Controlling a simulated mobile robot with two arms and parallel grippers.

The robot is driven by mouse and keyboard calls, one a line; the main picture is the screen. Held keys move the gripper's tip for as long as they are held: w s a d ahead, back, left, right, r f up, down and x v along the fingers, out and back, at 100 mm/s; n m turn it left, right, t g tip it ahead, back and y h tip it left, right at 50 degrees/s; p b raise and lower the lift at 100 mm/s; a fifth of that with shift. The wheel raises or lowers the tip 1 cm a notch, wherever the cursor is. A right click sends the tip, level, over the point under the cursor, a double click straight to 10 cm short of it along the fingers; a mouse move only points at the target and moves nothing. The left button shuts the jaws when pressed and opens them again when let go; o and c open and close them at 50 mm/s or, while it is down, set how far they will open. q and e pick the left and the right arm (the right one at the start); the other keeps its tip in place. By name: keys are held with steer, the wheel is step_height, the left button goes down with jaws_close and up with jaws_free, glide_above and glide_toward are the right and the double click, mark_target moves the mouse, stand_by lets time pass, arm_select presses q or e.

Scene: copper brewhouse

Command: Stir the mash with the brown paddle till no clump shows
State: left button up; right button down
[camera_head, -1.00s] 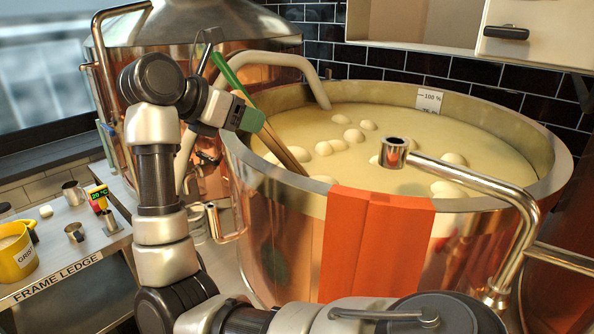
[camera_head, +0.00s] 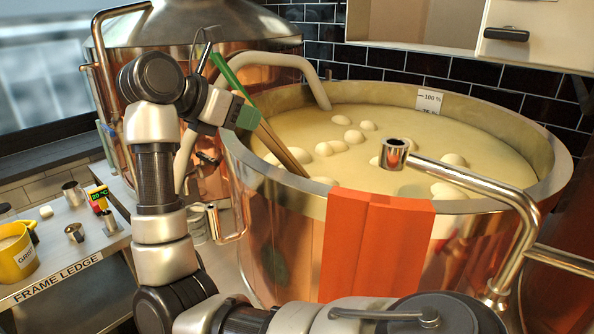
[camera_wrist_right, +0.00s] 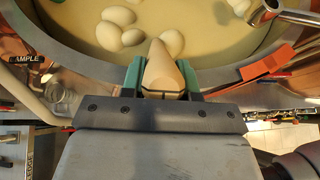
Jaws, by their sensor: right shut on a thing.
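The copper mash tun (camera_head: 470,235) holds pale yellow mash (camera_head: 400,130). Several smooth, pale round clumps show at its surface, such as one clump (camera_head: 354,136) in the middle and another (camera_head: 453,159) at the right. My right gripper (camera_head: 248,117) is shut on the brown paddle (camera_head: 284,150) above the tun's left rim. The paddle slants down to the right into the mash, its lower end hidden; a green length shows above the grip. In the right wrist view, the paddle (camera_wrist_right: 163,68) sits between green fingers, with several clumps (camera_wrist_right: 118,15) nearby. My left gripper is out of view.
A pipe with an open end (camera_head: 395,150) reaches over the front right of the tun. A pale curved pipe (camera_head: 318,88) enters over the back left rim. An orange strip (camera_head: 375,240) covers part of the front. A frame ledge (camera_head: 60,255) holds a yellow grist jug (camera_head: 18,250) and small metal cups.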

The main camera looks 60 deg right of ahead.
mark_target(236, 91)
steer(key=shift+r+p, duration=0.35)
steer(key=shift+r, duration=0.75)
steer(key=shift+s+d+r+p, duration=0.1)
steer(key=shift+d+r+p, duration=0.2)
steer(key=shift+d+r, duration=0.25)
